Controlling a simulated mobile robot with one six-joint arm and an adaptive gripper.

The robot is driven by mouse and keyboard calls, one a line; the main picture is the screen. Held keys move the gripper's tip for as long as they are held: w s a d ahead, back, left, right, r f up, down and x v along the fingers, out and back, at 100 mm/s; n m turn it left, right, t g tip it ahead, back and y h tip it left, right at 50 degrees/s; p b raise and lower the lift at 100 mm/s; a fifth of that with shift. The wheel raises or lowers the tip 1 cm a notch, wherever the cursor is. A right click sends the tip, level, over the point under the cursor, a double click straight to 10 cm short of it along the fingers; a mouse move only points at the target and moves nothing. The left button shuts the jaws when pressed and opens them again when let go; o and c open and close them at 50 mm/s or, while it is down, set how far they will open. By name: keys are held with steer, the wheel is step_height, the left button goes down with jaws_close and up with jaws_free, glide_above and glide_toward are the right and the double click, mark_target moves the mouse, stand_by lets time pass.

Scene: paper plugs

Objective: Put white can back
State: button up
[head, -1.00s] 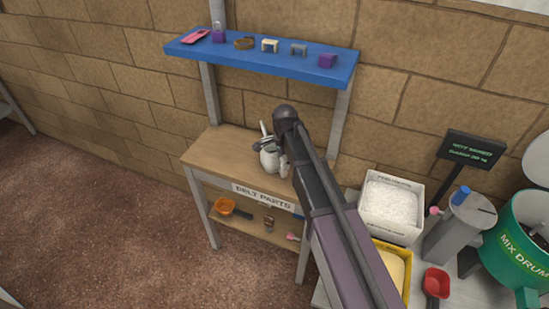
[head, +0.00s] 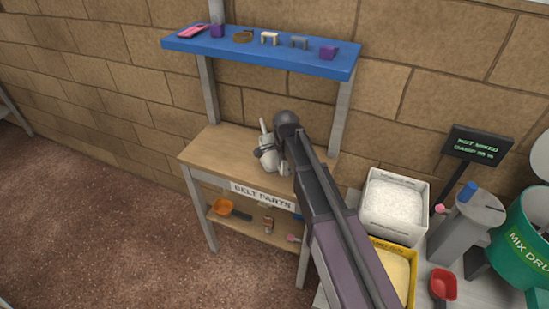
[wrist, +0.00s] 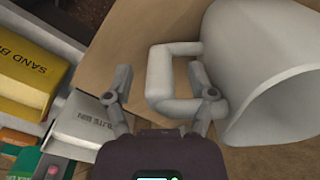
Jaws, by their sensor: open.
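The white can (head: 267,158) with a thin spout stands on the wooden table (head: 222,150) in the head view, partly hidden by my arm. In the wrist view, its wide pale body (wrist: 265,75) fills the right side and its loop handle (wrist: 160,75) points left. My gripper (wrist: 160,85) is open, with one finger left of the handle and the other by its right part, near the body. The handle lies between the fingers; I cannot tell whether they touch it. In the head view, my gripper (head: 266,150) is at the can, its fingers small and dark.
A blue shelf (head: 260,60) above holds several small parts. A lower shelf (head: 262,232) carries an orange item and other pieces. To the right stand a white bin (head: 394,205), a yellow bin (head: 408,247), a red scoop (head: 443,284) and a green mix drum (head: 525,245).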

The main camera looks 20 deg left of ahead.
steer(key=shift+f+b, duration=0.3)
steer(key=shift+f, duration=0.3)
steer(key=shift+c, duration=0.2)
jaws_close()
